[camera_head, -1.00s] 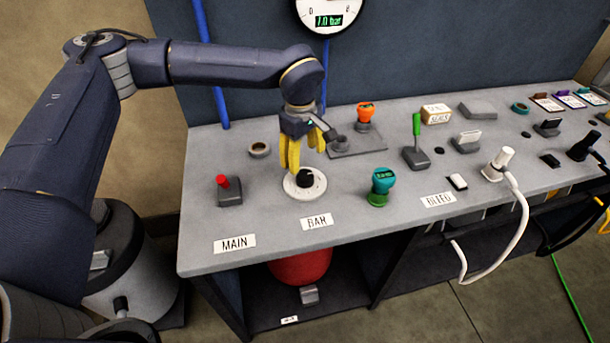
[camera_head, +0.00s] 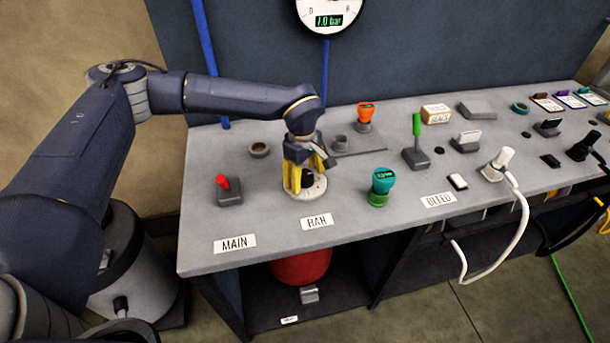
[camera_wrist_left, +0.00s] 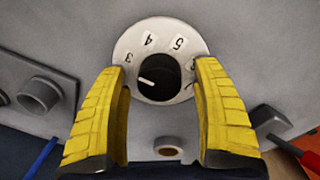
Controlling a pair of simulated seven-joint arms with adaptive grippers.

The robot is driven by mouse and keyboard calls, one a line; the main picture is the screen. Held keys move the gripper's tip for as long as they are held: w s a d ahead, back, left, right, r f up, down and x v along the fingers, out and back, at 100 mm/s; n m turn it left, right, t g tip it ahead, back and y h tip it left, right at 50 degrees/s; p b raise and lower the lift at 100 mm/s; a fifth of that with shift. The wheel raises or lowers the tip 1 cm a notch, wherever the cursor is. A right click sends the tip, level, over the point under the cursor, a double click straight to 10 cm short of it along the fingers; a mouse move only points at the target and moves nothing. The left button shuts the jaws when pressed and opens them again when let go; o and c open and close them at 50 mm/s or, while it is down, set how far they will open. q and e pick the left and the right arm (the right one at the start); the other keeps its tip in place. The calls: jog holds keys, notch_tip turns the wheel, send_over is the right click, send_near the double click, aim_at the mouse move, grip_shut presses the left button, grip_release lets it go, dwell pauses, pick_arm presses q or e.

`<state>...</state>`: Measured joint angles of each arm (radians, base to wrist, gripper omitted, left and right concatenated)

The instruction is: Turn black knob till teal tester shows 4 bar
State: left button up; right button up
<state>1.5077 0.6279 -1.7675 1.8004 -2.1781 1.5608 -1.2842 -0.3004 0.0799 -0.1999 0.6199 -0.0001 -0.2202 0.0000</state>
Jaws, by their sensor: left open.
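The black knob (camera_head: 308,178) sits on a white round dial behind the BAR label. In the left wrist view the knob (camera_wrist_left: 158,76) shows a white pointer mark, and the dial (camera_wrist_left: 180,32) carries numbers such as 3, 4 and 5. My left gripper (camera_head: 305,188) is open, its yellow fingers down on either side of the knob; in the wrist view a gap shows between fingers and knob. The teal tester (camera_head: 383,181) stands upright on a green base to the right; its small display is too blurred to read. My right gripper is not in view.
A wall gauge (camera_head: 328,18) reads 1.0 bar. A red-topped switch (camera_head: 229,190) stands left of the dial. An orange tester (camera_head: 365,114), a green lever (camera_head: 416,140) and a white plug (camera_head: 498,164) with a hose stand behind and right. Bench space in front is clear.

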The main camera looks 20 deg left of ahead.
pick_arm(q)
jog(key=shift+c, duration=0.4)
jog(key=c, duration=1.2)
jog(key=shift+c, duration=0.2)
